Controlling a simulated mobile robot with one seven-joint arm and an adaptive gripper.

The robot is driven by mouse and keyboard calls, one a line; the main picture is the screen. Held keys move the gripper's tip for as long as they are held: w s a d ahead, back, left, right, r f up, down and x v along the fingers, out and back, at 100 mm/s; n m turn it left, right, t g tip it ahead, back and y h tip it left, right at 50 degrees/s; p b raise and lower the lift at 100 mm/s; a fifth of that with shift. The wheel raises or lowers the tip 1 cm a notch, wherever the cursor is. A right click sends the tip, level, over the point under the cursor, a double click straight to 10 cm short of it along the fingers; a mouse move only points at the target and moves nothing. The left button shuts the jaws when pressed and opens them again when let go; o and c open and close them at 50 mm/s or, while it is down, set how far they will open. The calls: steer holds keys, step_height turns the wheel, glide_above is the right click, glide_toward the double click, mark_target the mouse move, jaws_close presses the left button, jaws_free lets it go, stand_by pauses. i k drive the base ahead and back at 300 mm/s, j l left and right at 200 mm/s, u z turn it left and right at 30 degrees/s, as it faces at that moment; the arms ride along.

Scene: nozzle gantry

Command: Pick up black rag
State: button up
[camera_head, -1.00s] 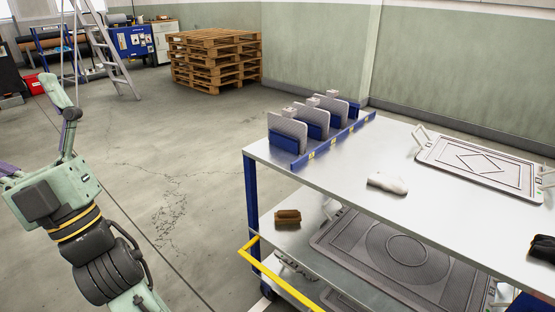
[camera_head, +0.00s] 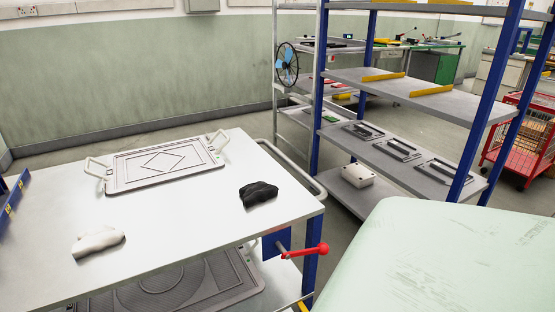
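The black rag (camera_head: 258,195) lies crumpled on the white tabletop (camera_head: 185,225), near its right end. A white rag (camera_head: 97,241) lies on the same tabletop, to the left and nearer to me. My gripper is not in view. A large pale green surface fills the lower right corner and looks like part of my own body.
A grey tray with handles (camera_head: 163,165) lies at the table's back. A red handle (camera_head: 305,252) juts from the table's right end. A shelf rack with blue posts (camera_head: 376,153) stands behind right. A red wire cart (camera_head: 525,140) is at far right.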

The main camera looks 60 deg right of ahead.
mark_target(252, 193)
steer(key=z, duration=1.5)
steer(key=l+u, duration=0.1)
steer(key=u, duration=0.3)
steer(key=i+l+u, duration=0.1)
steer(key=u, duration=0.35)
steer(key=l+u, duration=0.15)
steer(key=u, duration=0.25)
steer(key=l+u, duration=0.35)
steer(key=l, duration=0.2)
steer(key=k+l+u, duration=0.2)
steer(key=l+u, duration=0.2)
steer(key=l, duration=0.15)
steer(key=k+l+u, duration=0.1)
steer(key=l, duration=0.3)
steer(key=k+l+u, duration=0.1)
steer(key=l, duration=0.25)
steer(key=k+l, duration=0.2)
steer(key=l, duration=0.2)
steer(key=k+l, duration=0.1)
steer(key=l, duration=0.25)
steer(key=k+l, duration=0.15)
steer(key=l, duration=0.2)
steer(key=k+l+u, duration=0.1)
steer(key=l, duration=0.2)
steer(key=k+l, duration=0.15)
steer(key=l, duration=0.2)
